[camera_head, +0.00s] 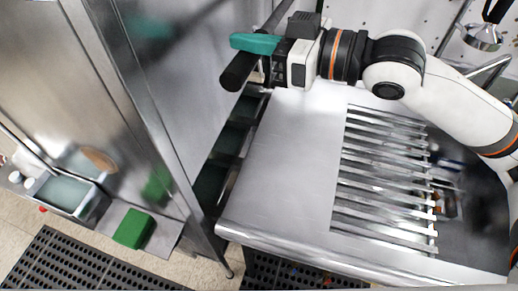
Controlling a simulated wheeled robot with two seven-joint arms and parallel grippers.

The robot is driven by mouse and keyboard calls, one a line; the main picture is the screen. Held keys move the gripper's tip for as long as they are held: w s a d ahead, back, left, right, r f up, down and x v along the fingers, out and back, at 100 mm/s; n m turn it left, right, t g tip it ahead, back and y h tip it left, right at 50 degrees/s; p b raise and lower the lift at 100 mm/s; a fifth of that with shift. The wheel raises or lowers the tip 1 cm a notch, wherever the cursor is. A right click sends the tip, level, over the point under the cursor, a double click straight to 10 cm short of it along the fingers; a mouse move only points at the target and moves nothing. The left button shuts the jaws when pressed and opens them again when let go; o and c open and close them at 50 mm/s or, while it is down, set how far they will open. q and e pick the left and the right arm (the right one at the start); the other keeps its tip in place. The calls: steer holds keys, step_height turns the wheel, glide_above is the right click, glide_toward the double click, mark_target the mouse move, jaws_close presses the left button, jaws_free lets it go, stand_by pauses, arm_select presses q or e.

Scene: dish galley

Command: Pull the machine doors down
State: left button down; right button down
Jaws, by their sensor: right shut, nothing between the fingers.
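The dish machine's steel doors (195,75) stand as a tall panel left of the steel table. A dark bar handle (239,72) with a thick black end sticks out at their right side. My right gripper (240,42) comes in from the right, its teal fingers shut and empty. The fingers lie across the bar in the picture, just above its thick end; I cannot tell whether they touch it. The gripper's dark body hides part of the bar. My left gripper is not in view.
The steel table (285,150) has a slatted drain area (385,180) on its right. A spray head (482,36) hangs at the top right. At the lower left are a grey bin (62,192), a green block (133,228) and a black floor mat (75,265). The table's left part is clear.

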step_height(320, 180, down, 25)
steer(key=w+b, duration=0.3)
steer(key=b, duration=1.1)
steer(key=s+d+r+b, duration=0.3)
steer(key=s+d+r, duration=0.1)
steer(key=d, duration=0.5)
steer(key=shift+s+d+r+b, duration=0.2)
steer(key=shift+s+d+b, duration=0.1)
steer(key=shift+d, duration=0.05)
